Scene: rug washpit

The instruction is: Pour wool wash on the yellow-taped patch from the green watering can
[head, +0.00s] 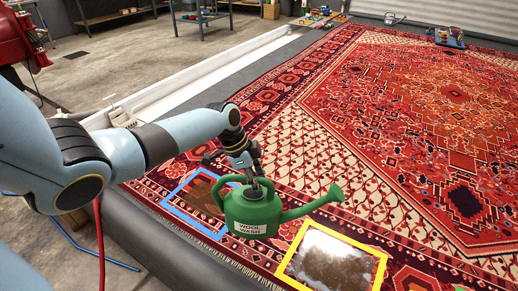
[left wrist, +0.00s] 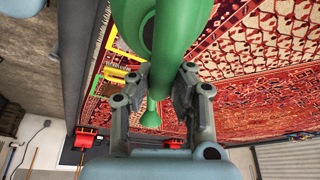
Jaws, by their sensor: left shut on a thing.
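The green watering can (head: 252,214), labelled WOOL WASH, hangs from my left gripper (head: 256,184), which is shut on its top handle. The can is roughly level above the rug. Its spout reaches right, with the rose (head: 336,193) above and behind the yellow-taped patch (head: 290,274). That patch is brown with white, foam-like areas along its upper and left parts. No falling stream shows. My right gripper is in neither view.
A blue-taped brown patch (head: 205,197) lies left of and partly behind the can. A green corner (head: 466,289) shows at the lower right edge. The large red patterned rug (head: 420,100) fills the right side. A white trough (head: 190,82) runs beyond its left edge.

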